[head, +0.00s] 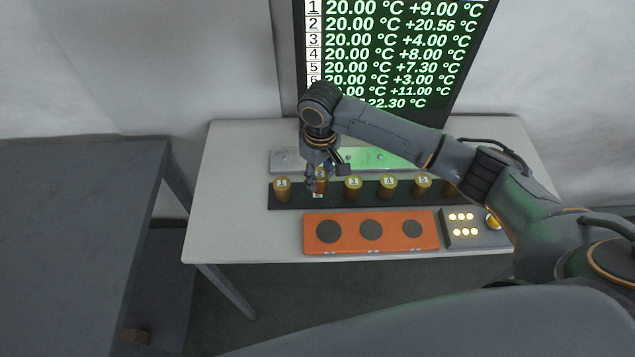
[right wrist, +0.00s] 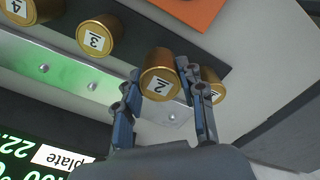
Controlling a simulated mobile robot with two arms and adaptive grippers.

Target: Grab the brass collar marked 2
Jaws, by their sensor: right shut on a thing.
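The brass collar marked 2 (right wrist: 161,72) is between the two fingers of my right gripper (right wrist: 157,78) in the right wrist view, its numbered white label facing the camera. My right gripper (head: 319,178) is shut on this collar. In the head view the collar (head: 322,184) is partly hidden by the fingers, in the row between the collars marked 1 and 3. A small white patch shows just below it. I cannot tell for sure whether it is clear of the dark strip (head: 300,199). My left gripper is not in view.
Collar 1 (head: 282,190) and collar 3 (head: 353,190) stand close on either side, with more collars to the right. A metal rail (head: 285,160) lies behind. An orange block (head: 340,246) with dark round spots and a lit button box (head: 475,238) lie in front.

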